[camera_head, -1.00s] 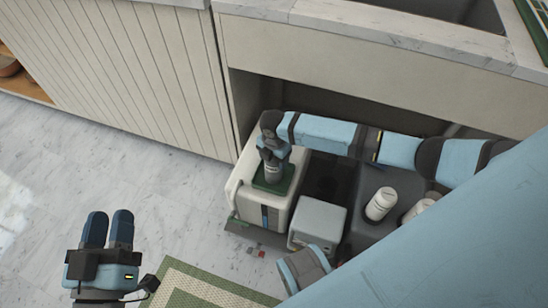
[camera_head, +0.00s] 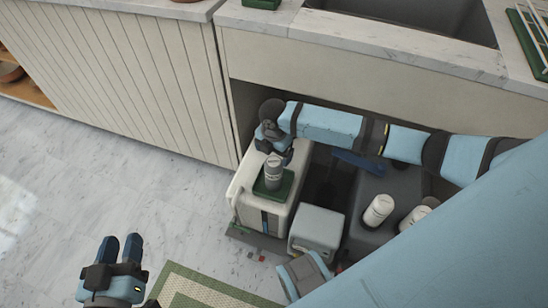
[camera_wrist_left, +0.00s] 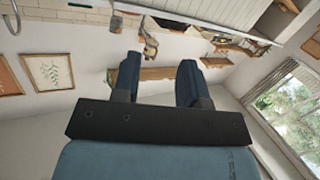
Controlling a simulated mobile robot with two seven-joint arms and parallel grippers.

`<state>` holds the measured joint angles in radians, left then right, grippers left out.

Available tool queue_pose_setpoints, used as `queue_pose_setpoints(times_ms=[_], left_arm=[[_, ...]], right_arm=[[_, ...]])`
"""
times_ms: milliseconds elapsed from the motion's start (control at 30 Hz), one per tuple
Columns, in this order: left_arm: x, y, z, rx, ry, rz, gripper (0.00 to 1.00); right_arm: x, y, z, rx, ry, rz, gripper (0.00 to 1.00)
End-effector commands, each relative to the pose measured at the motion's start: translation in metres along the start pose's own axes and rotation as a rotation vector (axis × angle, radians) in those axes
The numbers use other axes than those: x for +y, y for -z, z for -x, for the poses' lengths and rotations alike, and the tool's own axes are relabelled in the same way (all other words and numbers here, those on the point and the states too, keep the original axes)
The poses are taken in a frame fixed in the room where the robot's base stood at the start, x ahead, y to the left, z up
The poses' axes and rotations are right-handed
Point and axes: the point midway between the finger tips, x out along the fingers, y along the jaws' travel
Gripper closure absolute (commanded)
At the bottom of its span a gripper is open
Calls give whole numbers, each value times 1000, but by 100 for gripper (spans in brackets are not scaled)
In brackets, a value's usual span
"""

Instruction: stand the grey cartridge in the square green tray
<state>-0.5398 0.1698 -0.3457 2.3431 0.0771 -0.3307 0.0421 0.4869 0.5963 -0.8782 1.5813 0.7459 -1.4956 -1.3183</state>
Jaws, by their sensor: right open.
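The grey cartridge (camera_head: 273,172) stands upright in the square green tray (camera_head: 288,188), which lies on top of the white box-shaped machine. My right gripper (camera_head: 273,148) is open, just behind and above the cartridge, and looks apart from it. Its fingers are partly hard to make out at this size. My left gripper (camera_head: 121,248) is at the lower left over the floor, far from the tray. In the left wrist view its two fingers (camera_wrist_left: 157,82) are spread with nothing between them.
The white machine (camera_head: 250,215) sits in the open bay under the counter. A smaller white box (camera_head: 318,228) stands to its right. White bottles (camera_head: 378,209) stand further right on a dark surface. A green-bordered mat (camera_head: 195,287) lies on the floor, which is clear at left.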

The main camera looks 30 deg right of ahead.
Motion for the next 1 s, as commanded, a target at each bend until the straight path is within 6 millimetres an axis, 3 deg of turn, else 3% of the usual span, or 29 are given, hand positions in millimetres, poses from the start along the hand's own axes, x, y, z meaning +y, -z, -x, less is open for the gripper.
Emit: queue_pose_setpoints(times_ms=[33,233,867,1000], left_arm=[[-2,-3,2,-31,10,-3,61],[-10,-19,6,-107,36,-15,61],[-12,-24,7,-128,42,-17,61],[-12,-20,9,-151,50,-20,61]], right_arm=[[0,0,14,-1,-2,1,9],[0,0,39,0,-1,1,9],[0,0,44,1,0,0,9],[0,0,58,0,0,0,9]])
